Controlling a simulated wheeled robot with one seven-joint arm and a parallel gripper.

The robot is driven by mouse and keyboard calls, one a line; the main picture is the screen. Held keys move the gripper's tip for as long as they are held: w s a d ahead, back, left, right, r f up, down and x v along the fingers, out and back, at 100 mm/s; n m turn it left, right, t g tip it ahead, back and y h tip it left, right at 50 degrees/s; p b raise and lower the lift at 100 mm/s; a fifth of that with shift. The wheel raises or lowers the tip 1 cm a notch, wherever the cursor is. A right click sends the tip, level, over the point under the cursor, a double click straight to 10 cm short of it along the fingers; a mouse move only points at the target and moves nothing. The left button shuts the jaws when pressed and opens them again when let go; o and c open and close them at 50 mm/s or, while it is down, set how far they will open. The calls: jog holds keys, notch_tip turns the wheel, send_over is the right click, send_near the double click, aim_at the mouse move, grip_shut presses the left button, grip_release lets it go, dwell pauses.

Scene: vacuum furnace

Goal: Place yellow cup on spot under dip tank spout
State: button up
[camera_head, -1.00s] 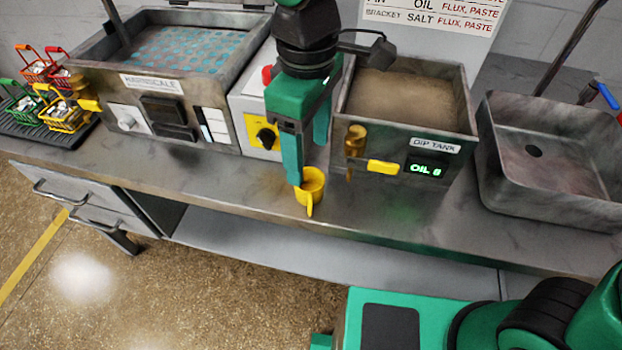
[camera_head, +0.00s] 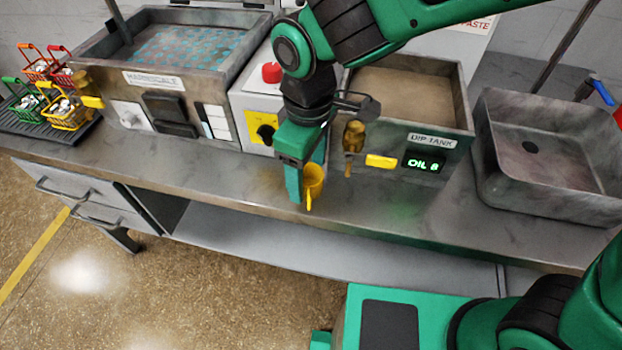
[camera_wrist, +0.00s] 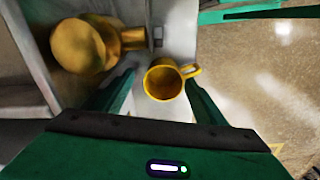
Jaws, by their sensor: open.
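The yellow cup (camera_head: 313,180) stands upright on the counter, left of the dip tank (camera_head: 410,150). Its handle points toward the counter's front edge. The dip tank's brass spout (camera_head: 353,146) is on the front left of the tank, to the right of the cup. My gripper (camera_head: 305,190) is open and low at the cup. In the wrist view, the cup (camera_wrist: 164,80) lies between the open fingers, its empty inside showing, and its handle is on the right. The brass spout (camera_wrist: 85,47) is at the upper left there. Whether the fingers touch the cup is not clear.
The second tank (camera_head: 190,60) with its control panel stands at the left. Several small wire baskets (camera_head: 65,112) sit on a dark mat at the far left. A grey sink (camera_head: 545,160) is at the right. The counter before the dip tank (camera_head: 410,215) is clear.

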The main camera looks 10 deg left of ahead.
jog(key=shift+s+d+f+g, duration=0.2)
jog(key=shift+s+f+g, duration=0.1)
jog(key=shift+s+f, duration=0.45)
jog(key=c, duration=0.8)
jog(key=shift+w+f, duration=0.2)
jog(key=shift+w, duration=0.4)
jog(key=c, duration=0.4)
jog(key=shift+r, duration=0.1)
jog(key=shift+r, duration=0.1)
jog(key=shift+r, duration=0.55)
notch_tip(320, 180, up, 3)
jog(key=shift+f, duration=0.15)
jog(key=shift+s+a+r, duration=0.9)
jog(key=shift+s+r, duration=0.3)
jog(key=shift+s, duration=0.6)
jog(key=shift+s+a+r, duration=0.9)
jog(key=shift+s+r, duration=0.35)
jog(key=shift+s, duration=0.5)
jog(key=shift+s+a+r, duration=0.9)
jog(key=shift+s+r, duration=0.3)
jog(key=shift+s, duration=0.6)
